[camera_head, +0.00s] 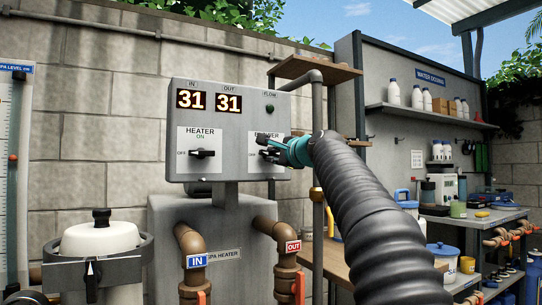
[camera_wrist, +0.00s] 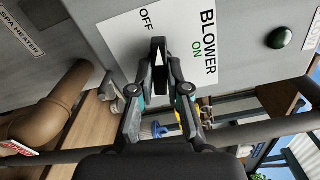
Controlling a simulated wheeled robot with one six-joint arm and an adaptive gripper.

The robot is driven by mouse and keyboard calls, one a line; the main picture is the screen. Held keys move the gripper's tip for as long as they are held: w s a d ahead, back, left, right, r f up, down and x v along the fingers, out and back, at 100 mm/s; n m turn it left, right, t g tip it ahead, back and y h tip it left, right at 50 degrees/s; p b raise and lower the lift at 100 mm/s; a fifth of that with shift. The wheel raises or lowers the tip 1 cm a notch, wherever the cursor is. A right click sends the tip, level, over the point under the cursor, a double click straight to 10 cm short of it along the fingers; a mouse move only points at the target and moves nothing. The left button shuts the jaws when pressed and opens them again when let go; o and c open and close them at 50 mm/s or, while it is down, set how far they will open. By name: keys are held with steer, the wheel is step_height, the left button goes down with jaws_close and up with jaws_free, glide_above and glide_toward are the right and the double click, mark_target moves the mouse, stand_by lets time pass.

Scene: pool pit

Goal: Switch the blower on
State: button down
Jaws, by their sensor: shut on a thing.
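The blower switch is a small black knob (camera_head: 270,155) on the right half of the grey control box (camera_head: 232,106). Its white label (camera_wrist: 196,18) reads BLOWER, with ON and OFF marked. My gripper (camera_head: 267,148) reaches it from the right in the head view.
A dark green flow lamp (camera_head: 269,108) sits above the blower label. Below the box are brown pipes (camera_head: 190,250) and the grey heater body. A wooden shelf (camera_head: 315,68) and a grey pipe stand close to the right. A white-lidded canister (camera_head: 98,240) stands at the left.

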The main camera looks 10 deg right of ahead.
steer(key=m, duration=0.7)
steer(key=shift+m, duration=0.3)
steer(key=m, duration=0.8)
steer(key=c, duration=1)
jaws_free()
steer(key=shift+c, duration=0.2)
steer(key=shift+s, duration=0.1)
steer(key=b+v, duration=0.2)
steer(key=v, duration=0.5)
